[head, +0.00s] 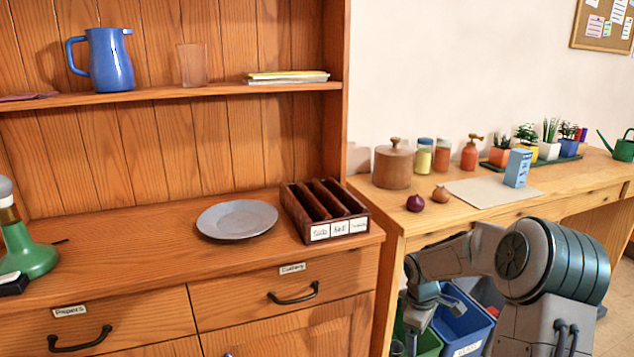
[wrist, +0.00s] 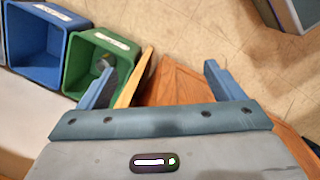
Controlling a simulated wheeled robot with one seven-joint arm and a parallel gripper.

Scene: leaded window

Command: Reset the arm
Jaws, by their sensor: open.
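My arm (head: 470,258) is bent at the lower right of the head view, with its forearm hanging down in front of the desk, beside the right end of the dresser. My gripper (wrist: 160,84) points downward; in the wrist view its two blue-grey fingers stand wide apart with nothing held between them. A wooden edge and the floor show beyond the fingers. In the head view the fingertips are hard to make out near the bottom edge.
A green bin (wrist: 88,60) with a small grey thing inside and a blue bin (wrist: 38,50) stand close by. The dresser (head: 110,268) holds a grey plate (head: 237,219) and a cutlery box (head: 325,211). Jars and plants line the desk (head: 480,217). Tiled floor (wrist: 190,35) is open.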

